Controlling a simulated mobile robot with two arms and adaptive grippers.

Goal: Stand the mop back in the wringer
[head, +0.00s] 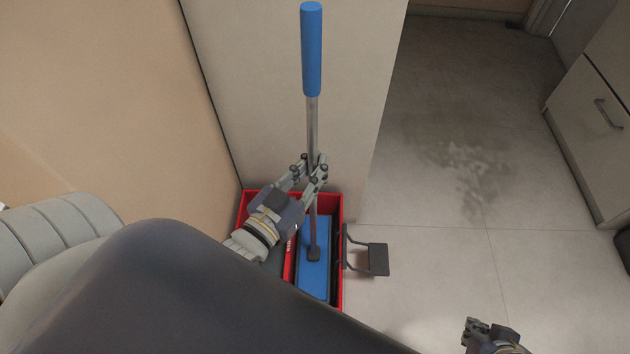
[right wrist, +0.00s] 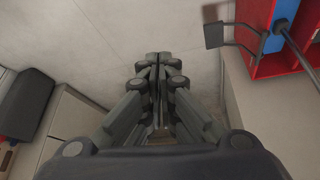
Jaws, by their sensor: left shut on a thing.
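The mop has a blue grip (head: 312,50), a grey metal shaft and a flat blue head (head: 314,275). It stands nearly upright, with its head within the outline of the red wringer bucket (head: 341,288); how deep it sits I cannot tell. My left gripper (head: 318,170) is shut on the shaft below the blue grip. The bucket also shows in the right wrist view (right wrist: 254,18), with part of the blue head (right wrist: 284,14). My right gripper (right wrist: 158,58) is shut and empty, low at the right in the head view (head: 480,326).
A dark pedal or bracket (head: 376,259) sticks out from the bucket's right side. A beige wall block (head: 270,100) stands close behind the bucket. A cabinet with a drawer handle (head: 607,113) is at the right. The tiled floor between is open, with a wet-looking stain (head: 465,165).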

